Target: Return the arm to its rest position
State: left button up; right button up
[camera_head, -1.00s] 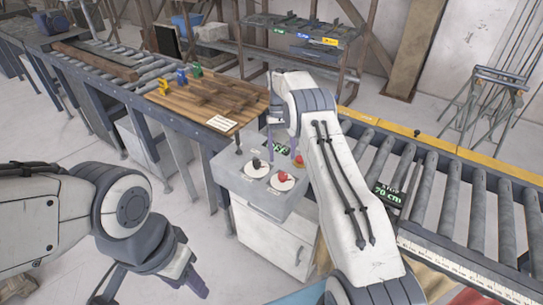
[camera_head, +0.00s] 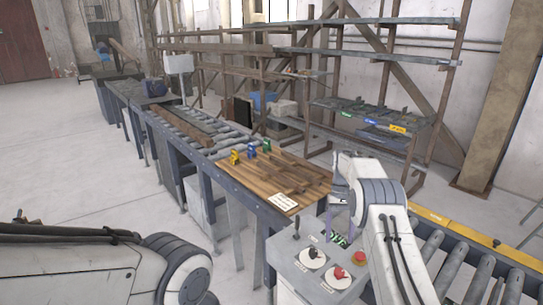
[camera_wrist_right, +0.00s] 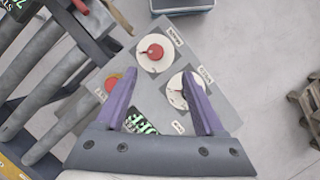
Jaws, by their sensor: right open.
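My right arm (camera_head: 385,235) comes in from the lower right of the head view, bent over the control box (camera_head: 290,262). My right gripper (camera_head: 336,212) points down above the box. In the right wrist view its purple fingers (camera_wrist_right: 159,76) are apart with nothing between them, above the panel. The panel carries a red knob (camera_wrist_right: 155,52), a black knob (camera_head: 312,253), a red button (camera_head: 359,258) and a lit green display (camera_wrist_right: 142,121). My left arm (camera_head: 100,265) shows at the lower left; its gripper is outside the picture.
A wooden board (camera_head: 265,185) with small yellow, blue and green pieces lies on the conveyor behind the box. Another roller conveyor (camera_head: 470,262) runs to the right. A rack (camera_head: 375,120) stands behind. Open floor (camera_head: 95,170) lies at the left.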

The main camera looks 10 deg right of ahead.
jog(key=s+a+r+n+t+h+b, duration=0.1)
jog(key=s+a+r+n+b, duration=0.2)
jog(key=s+a, duration=0.6)
jog(key=s+a+r+n+t+b, duration=0.15)
jog(key=s+a+b, duration=0.35)
jog(key=a, duration=0.8)
jog(key=s+a+f+n+t+b, duration=0.1)
jog(key=s+f+b, duration=0.3)
jog(key=s, duration=0.7)
jog(key=s+a+f+n+t+y+b, duration=0.1)
jog(key=s+f+n+b, duration=0.2)
jog(key=s, duration=0.9)
jog(key=shift+f+n+b, duration=0.35)
jog(key=shift+f+n, duration=0.2)
jog(key=shift+f, duration=0.4)
